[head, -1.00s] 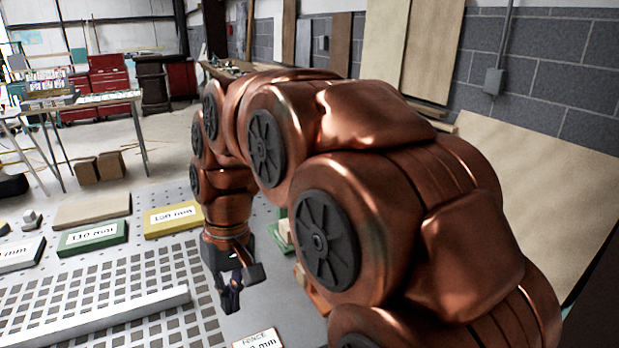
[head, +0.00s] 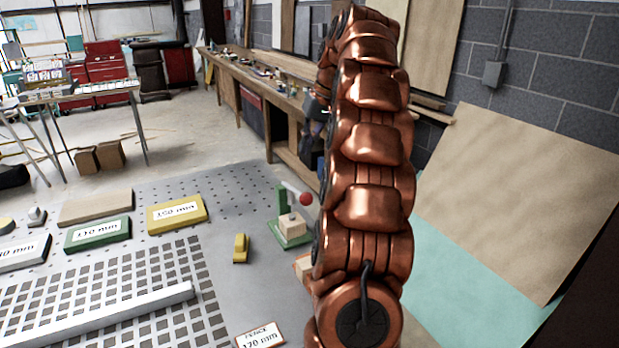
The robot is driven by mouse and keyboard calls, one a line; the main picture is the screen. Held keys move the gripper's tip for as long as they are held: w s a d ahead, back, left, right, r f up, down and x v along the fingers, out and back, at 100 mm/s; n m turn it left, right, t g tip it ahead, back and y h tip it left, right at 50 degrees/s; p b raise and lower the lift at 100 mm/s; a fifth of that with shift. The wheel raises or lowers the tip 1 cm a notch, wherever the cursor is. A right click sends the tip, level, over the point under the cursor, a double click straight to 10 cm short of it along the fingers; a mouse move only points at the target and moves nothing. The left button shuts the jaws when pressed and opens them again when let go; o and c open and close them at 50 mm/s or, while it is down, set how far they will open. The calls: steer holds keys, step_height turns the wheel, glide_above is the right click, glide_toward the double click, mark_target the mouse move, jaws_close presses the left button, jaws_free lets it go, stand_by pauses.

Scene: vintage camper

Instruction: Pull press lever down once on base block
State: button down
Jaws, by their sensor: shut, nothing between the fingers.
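A small green press (head: 282,203) stands on the perforated grey table, left of my arm. Its pale lever (head: 294,190) runs from the top of the green post to a red ball knob (head: 306,199) on the right. A light wooden base block (head: 292,224) sits on the green foot, below the lever. My gripper (head: 317,108) shows only as a dark part at the left edge of my raised arm, above and apart from the press. It is shut and empty; its fingertips are mostly hidden.
A yellow block (head: 240,248) lies left of the press. Labelled yellow (head: 177,214) and green (head: 97,234) blocks lie farther left, and a long pale bar (head: 110,318) lies in front. A "FENCE" plate (head: 259,337) is at the front edge. A wooden workbench (head: 240,85) stands behind.

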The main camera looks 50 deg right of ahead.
steer(key=shift+h, duration=0.3)
steer(key=d, duration=0.3)
steer(key=s+d+r, duration=0.1)
steer(key=shift+s+d, duration=0.1)
steer(key=shift+d, duration=0.3)
steer(key=shift+s+a+f+b+x, duration=0.1)
steer(key=shift+s+a+b+x, duration=0.5)
steer(key=shift+x, duration=1.55)
steer(key=shift+s+d+f+b+x, duration=0.1)
steer(key=shift+b+x, duration=0.95)
steer(key=shift+x, duration=1.1)
steer(key=shift+s+a+f+b+x, duration=0.1)
steer(key=shift+s+a+b+x, duration=0.5)
steer(key=shift+x, duration=1.5)
steer(key=shift+w+d, duration=0.25)
steer(key=shift+w, duration=0.15)
